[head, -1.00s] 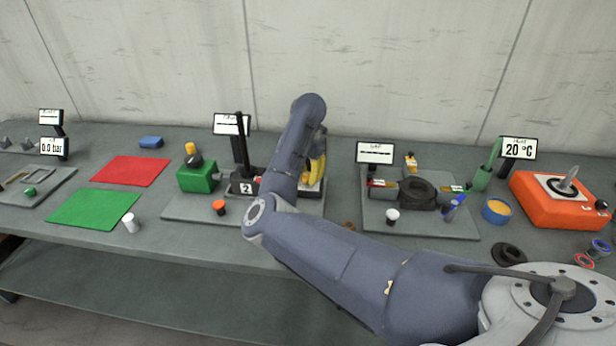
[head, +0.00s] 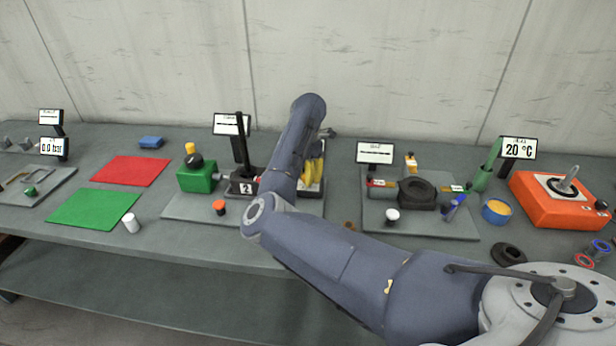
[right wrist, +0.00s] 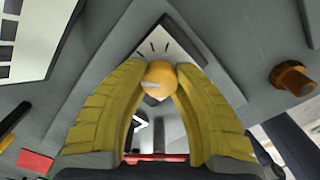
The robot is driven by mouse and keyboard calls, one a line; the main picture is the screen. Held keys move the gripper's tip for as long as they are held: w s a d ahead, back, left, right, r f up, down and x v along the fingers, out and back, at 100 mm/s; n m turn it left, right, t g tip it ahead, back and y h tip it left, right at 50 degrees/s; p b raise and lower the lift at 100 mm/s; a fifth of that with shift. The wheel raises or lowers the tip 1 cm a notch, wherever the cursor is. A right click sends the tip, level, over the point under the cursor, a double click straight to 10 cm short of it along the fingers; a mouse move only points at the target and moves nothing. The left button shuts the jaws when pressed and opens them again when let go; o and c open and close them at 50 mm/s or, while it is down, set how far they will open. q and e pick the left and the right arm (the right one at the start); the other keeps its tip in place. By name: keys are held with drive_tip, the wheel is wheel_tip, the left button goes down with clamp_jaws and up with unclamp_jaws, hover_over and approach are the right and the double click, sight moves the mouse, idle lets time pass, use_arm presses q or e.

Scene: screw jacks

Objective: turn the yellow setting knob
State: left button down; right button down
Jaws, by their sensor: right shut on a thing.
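The yellow setting knob (right wrist: 158,74) is round, with a pale pointer mark, in front of a white plate with dark tick marks (right wrist: 160,46) in the right wrist view. My right gripper (right wrist: 161,83) is shut on the knob, with one yellow ribbed finger on each side. In the head view the right gripper's yellow fingers (head: 313,170) show beside my forearm, over the middle fixture. The knob is hidden there by my arm and fingers. My left gripper is in neither view.
A hex brass-coloured nut (right wrist: 293,78) stands right of the knob. The middle fixture carries a green block (head: 197,178), a black lever (head: 241,140) and an orange-topped button (head: 219,207). A display (head: 231,124) stands behind.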

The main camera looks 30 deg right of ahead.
drive_tip(key=shift+m, duration=0.7)
drive_tip(key=c, duration=0.9)
unclamp_jaws()
wheel_tip(320, 180, up, 12)
idle(0.3)
